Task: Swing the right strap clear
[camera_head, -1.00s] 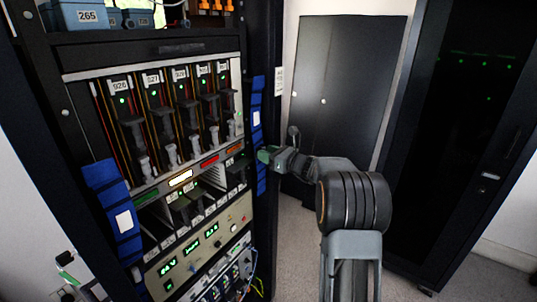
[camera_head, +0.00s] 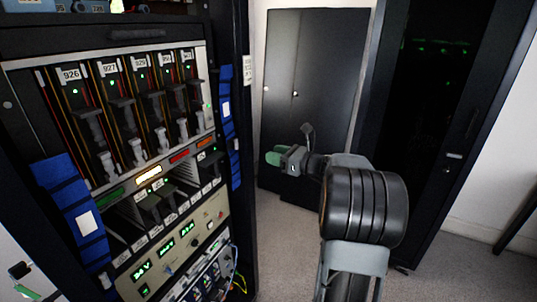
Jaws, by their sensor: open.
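The right strap (camera_head: 226,128) is a blue band hanging upright along the right edge of the rack front, with a white label on it. It stands beside the module bay, apart from my gripper. My gripper (camera_head: 274,157) has green-tipped fingers and is to the right of the strap, in front of the dark cabinet. Its fingers point left toward the rack and hold nothing that I can see. The gap between the fingers is too small to make out clearly. A second blue strap (camera_head: 70,205) with a white label hangs at the left edge of the rack.
The rack holds numbered modules (camera_head: 130,110) with grey levers, and a beige panel (camera_head: 175,248) with green displays below. A dark double-door cabinet (camera_head: 310,80) stands behind. A dark glass-door cabinet (camera_head: 440,110) is at the right. Grey floor (camera_head: 280,235) is clear between rack and arm.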

